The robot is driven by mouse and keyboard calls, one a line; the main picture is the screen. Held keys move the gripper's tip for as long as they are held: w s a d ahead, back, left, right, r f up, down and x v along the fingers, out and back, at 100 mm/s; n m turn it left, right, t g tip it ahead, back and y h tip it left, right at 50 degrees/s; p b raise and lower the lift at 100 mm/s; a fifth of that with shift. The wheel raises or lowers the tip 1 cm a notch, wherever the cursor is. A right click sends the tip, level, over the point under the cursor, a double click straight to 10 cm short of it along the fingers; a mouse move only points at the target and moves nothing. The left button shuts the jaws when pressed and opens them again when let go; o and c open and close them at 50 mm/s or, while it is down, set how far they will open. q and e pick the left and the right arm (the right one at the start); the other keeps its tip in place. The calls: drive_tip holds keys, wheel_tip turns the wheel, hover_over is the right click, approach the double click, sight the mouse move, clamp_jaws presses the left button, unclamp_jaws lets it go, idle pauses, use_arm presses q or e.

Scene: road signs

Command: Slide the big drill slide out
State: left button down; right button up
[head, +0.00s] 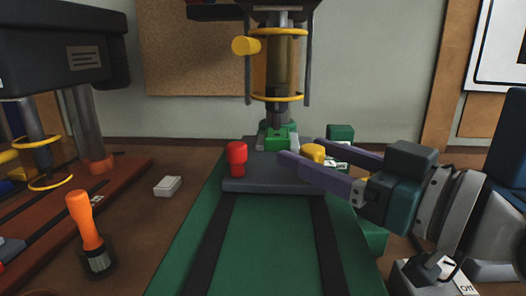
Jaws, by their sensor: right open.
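The big drill (281,60) stands upright at the back centre on a long green base (270,255) with two dark rails. Its slide, a dark grey plate (265,186), lies across the far end of the rails. A red knob (237,155) stands on the slide's left side. A yellow knob (313,151) shows at its right side, partly hidden by my right gripper (301,151). That gripper is open, with its purple fingers on either side of the yellow knob. I cannot tell whether they touch it. My left gripper is not in view.
A second, smaller drill (82,120) with a brown base stands at the left. An orange-handled tool (87,225) and a small white block (167,186) are on the table between the drills. A switch box (436,279) is at the lower right. The near rails are clear.

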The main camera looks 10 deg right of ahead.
drive_tip(key=shift+w+a, duration=0.25)
drive_tip(key=shift+w, duration=0.1)
drive_tip(key=shift+c, duration=0.3)
clamp_jaws()
idle(1.0)
